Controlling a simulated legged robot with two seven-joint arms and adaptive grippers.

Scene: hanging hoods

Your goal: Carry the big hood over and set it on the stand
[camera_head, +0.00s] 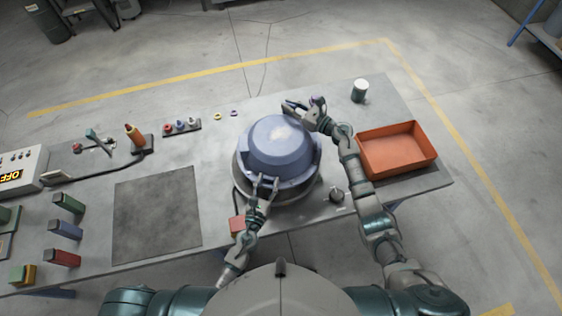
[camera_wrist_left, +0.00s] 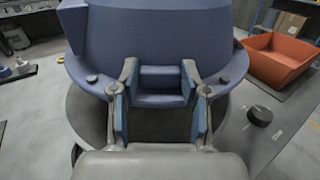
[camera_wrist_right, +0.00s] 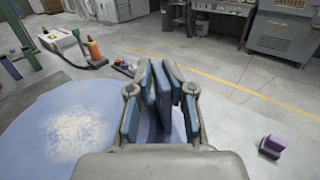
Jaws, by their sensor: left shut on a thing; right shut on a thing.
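The big hood (camera_head: 282,143) is a blue dome with a pale worn patch on top. It is above the round grey stand (camera_head: 306,193), whose edge shows around its lower left and front. I cannot tell whether they touch. My left gripper (camera_head: 263,182) is shut on the hood's near handle, which shows between its fingers in the left wrist view (camera_wrist_left: 161,78). My right gripper (camera_head: 302,110) is at the hood's far right side, shut on an upright blue handle (camera_wrist_right: 158,95) in the right wrist view. The hood looks roughly level.
An orange tray (camera_head: 397,150) and a dark can with a white top (camera_head: 360,91) stand to the right. A black knob (camera_head: 337,195) is near the front. A dark mat (camera_head: 157,215), bottle (camera_head: 135,135) and coloured blocks are left. A purple block (camera_wrist_right: 272,145) shows in the right wrist view.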

